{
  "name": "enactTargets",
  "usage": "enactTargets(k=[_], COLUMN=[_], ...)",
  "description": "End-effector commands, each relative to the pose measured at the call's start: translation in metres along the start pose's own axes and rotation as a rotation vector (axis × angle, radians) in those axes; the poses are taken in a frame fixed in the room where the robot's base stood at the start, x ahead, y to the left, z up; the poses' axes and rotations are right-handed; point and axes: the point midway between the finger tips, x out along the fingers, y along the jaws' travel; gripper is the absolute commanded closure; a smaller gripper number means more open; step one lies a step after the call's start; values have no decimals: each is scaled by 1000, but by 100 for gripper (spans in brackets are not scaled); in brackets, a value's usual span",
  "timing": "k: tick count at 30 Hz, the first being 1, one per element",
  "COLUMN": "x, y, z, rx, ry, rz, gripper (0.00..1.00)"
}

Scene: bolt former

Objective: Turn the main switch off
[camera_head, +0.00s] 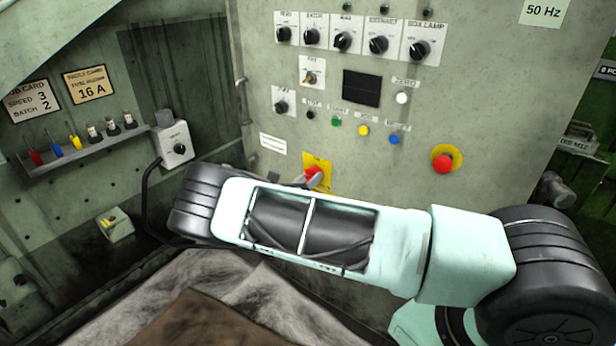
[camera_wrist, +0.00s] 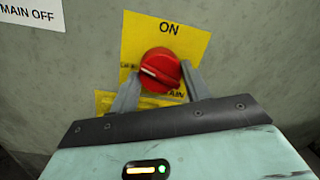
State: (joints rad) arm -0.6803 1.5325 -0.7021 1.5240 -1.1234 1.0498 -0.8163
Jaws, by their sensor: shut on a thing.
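The main switch is a red rotary knob (camera_wrist: 160,70) on a yellow plate (camera_wrist: 185,36) marked ON above it. Its pale pointer mark points to the left and slightly up, not at ON. My gripper (camera_wrist: 158,88) has a finger on each side of the knob and is shut on it. In the head view the red knob (camera_head: 314,174) shows low on the panel, partly covered by my gripper's finger, and my arm crosses in front below it. The lower part of the yellow plate is hidden by my gripper.
The panel carries selector knobs (camera_head: 379,45), a dark display (camera_head: 361,88), coloured buttons (camera_head: 363,131) and a red emergency stop (camera_head: 443,164) to the right. A white label reading MAIN OFF (camera_wrist: 30,14) is left of the switch. A grey box with a dial (camera_head: 175,146) stands left.

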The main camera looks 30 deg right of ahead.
Motion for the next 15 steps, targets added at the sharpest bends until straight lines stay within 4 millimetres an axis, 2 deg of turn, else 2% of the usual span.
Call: enactTargets(k=[6, 15], x=[0, 0], y=[-1, -1], z=[-1, -1], rx=[-162, -298], ry=[-10, -21], rz=[12, 23], gripper=[76, 76])
